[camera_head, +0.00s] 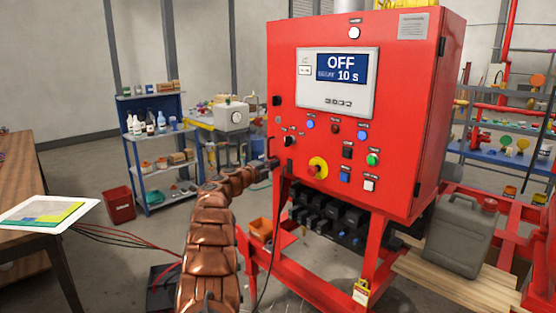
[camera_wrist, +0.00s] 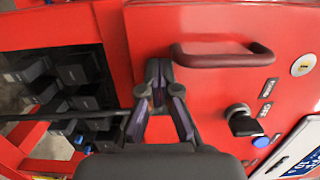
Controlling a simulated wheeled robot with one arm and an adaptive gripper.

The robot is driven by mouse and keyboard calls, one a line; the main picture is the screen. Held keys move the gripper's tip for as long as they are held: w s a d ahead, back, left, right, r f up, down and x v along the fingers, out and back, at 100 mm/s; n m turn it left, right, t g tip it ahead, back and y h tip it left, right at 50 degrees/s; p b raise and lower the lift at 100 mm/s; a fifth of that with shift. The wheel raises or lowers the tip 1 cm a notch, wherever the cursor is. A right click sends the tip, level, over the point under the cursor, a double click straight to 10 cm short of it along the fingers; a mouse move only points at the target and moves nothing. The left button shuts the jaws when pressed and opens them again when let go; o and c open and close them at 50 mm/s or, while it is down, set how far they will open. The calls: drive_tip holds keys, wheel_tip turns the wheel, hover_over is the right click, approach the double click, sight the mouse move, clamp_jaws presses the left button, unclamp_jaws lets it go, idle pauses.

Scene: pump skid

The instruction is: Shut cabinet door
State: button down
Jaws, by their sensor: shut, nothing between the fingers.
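The red cabinet (camera_head: 400,160) stands right of centre in the head view, its front door (camera_head: 330,120) carrying a display, buttons and a knob. The door also shows in the wrist view (camera_wrist: 200,20), with a dark red bar handle (camera_wrist: 220,58). I cannot tell whether the door stands slightly ajar. My gripper (camera_wrist: 160,88) is shut and empty, in front of the door's lower part beside the handle's end. Contact cannot be told. In the head view my gripper (camera_head: 272,163) is small at the door's lower left edge.
Black components (camera_head: 330,215) sit in the red frame under the cabinet. A grey jerrycan (camera_head: 462,235) stands on planks at right. A blue shelf (camera_head: 155,150), a red bin (camera_head: 119,205) and a wooden table (camera_head: 25,165) are at left. Cables cross the floor.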

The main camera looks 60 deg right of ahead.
drive_tip(key=shift+s+d+r, duration=0.3)
drive_tip(key=shift+s+d, duration=0.05)
drive_tip(key=shift+s, duration=0.1)
drive_tip(key=shift+f, duration=0.1)
drive_tip(key=w+a+b, duration=0.3)
drive_tip(key=a+b, duration=0.5)
drive_tip(key=a, duration=0.6)
drive_tip(key=shift+w+a+f, duration=0.15)
drive_tip(key=shift+w+a, duration=0.1)
drive_tip(key=shift+w, duration=0.15)
drive_tip(key=shift+w, duration=0.1)
